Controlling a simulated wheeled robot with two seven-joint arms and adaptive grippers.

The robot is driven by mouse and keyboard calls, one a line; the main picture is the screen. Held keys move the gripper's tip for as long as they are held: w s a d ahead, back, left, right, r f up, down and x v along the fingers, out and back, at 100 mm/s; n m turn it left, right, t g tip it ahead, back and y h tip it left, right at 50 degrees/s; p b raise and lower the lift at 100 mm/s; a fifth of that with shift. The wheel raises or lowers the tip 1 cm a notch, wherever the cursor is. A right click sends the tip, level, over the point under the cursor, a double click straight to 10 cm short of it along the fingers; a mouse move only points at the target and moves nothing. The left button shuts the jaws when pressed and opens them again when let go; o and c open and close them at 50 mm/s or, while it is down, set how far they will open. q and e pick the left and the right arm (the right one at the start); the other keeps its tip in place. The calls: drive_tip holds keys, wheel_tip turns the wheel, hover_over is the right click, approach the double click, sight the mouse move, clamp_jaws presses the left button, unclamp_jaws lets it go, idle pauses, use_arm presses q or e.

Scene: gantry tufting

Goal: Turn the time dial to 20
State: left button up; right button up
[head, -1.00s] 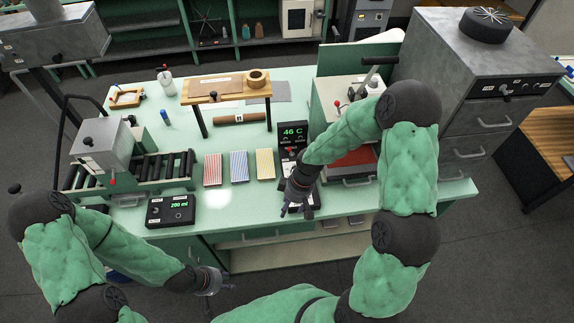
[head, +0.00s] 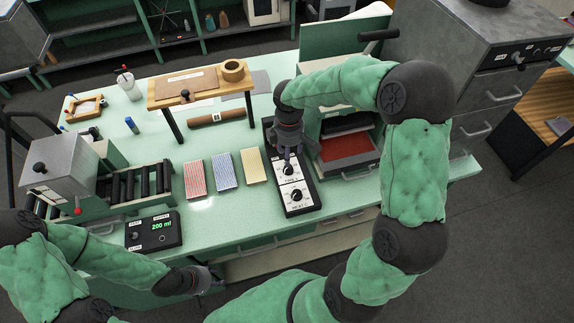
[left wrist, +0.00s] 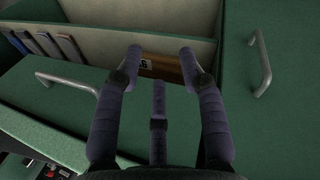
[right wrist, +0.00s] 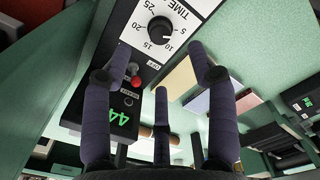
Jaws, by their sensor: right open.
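The time dial (right wrist: 161,29) is a black round knob on a white plate marked 5 to 25. It shows at the top of the right wrist view; its pointer seems to face about 10. In the head view the same time dial (head: 289,170) is the upper of two knobs on the black control box (head: 303,211). My right gripper (head: 287,155) hangs over the box just behind this dial, fingers apart and empty; its open fingers (right wrist: 160,62) show apart from the dial. My left gripper (head: 218,275) is low before the bench, its fingers (left wrist: 160,62) open and empty.
A heat dial (head: 296,195) sits just in front on the same box. A press with a red bed (head: 346,147) stands right. Coloured cards (head: 225,172) lie left.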

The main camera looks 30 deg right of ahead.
sight(288, 169)
wheel_tip(288, 169, down, 8)
drive_tip(key=shift+w+f+b, duration=0.1)
drive_tip(key=shift+f+b, duration=0.1)
drive_tip(key=shift+b, duration=0.5)
drive_tip(key=shift+c, duration=0.3)
drive_tip(key=c, duration=1.1)
